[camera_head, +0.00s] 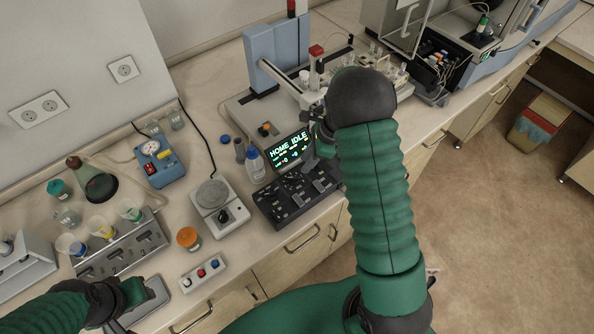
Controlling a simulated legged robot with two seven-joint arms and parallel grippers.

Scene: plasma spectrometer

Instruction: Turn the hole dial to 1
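A lit screen (291,147) reading "HOME IDLE" stands on the blue and grey sampler (278,60). A black control panel (297,195) with small controls lies in front of it. An orange-topped knob (265,128) sits left of the screen. I cannot tell which control is the hole dial; no dial marking is readable. My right gripper (322,142) is at the screen's right edge, partly hidden by my green arm; its fingers and any contact are unclear. My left gripper (146,300) is low at the left, above the bench's front edge, away from the panel.
A blue device (160,160) is behind.

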